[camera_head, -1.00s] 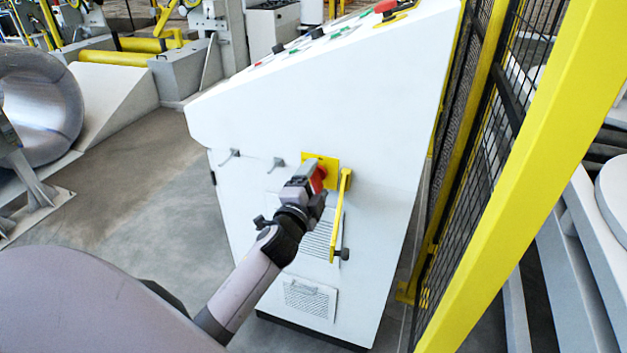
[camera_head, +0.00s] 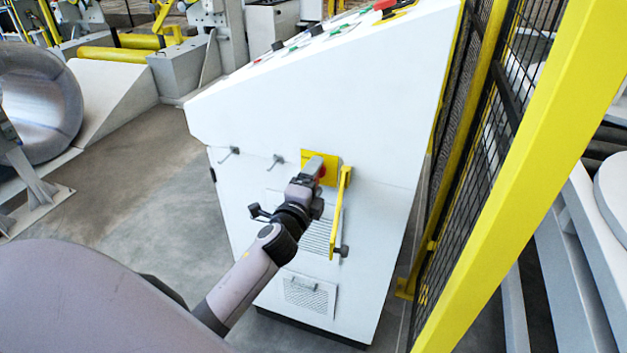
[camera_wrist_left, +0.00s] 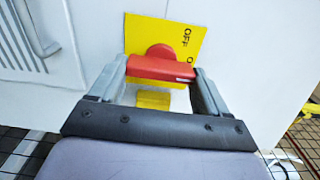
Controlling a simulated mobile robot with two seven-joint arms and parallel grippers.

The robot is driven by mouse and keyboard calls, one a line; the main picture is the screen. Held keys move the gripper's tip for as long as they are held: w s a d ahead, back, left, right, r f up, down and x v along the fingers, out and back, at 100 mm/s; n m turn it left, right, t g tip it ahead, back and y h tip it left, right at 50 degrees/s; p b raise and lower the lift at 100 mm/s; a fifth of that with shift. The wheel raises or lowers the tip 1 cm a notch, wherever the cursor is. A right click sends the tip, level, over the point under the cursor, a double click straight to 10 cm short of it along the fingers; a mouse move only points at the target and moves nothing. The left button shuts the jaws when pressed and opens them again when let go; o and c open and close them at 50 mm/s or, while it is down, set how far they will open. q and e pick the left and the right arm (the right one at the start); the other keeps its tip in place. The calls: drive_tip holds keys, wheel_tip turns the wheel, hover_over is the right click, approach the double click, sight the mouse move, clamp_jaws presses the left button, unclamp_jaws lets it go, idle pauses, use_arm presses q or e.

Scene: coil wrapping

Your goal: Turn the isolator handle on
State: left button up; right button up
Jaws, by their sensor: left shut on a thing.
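The red isolator handle (camera_wrist_left: 160,69) sits on a yellow plate (camera_wrist_left: 189,38) that carries the letters OFF, on the side of the white cabinet. In the left wrist view my left gripper (camera_wrist_left: 163,74) is shut on the red handle, one finger at each end of its bar. In the head view the left gripper (camera_head: 317,172) reaches the yellow plate (camera_head: 333,158) and mostly covers the handle, with only a little red showing. My right gripper is in neither view.
A yellow bar (camera_head: 341,215) stands out from the cabinet (camera_head: 390,120) just right of the gripper. Small hooks (camera_head: 278,162) are to its left. A yellow-framed mesh fence (camera_head: 480,150) stands right of the cabinet. Open floor (camera_head: 150,190) lies to the left.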

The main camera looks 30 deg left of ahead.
use_arm(q)
drive_tip(key=shift+w+a+r, duration=0.1)
drive_tip(key=shift+r, duration=0.2)
drive_tip(key=o, duration=0.8)
drive_tip(key=shift+f, duration=0.15)
drive_tip(key=shift+v, duration=3.65)
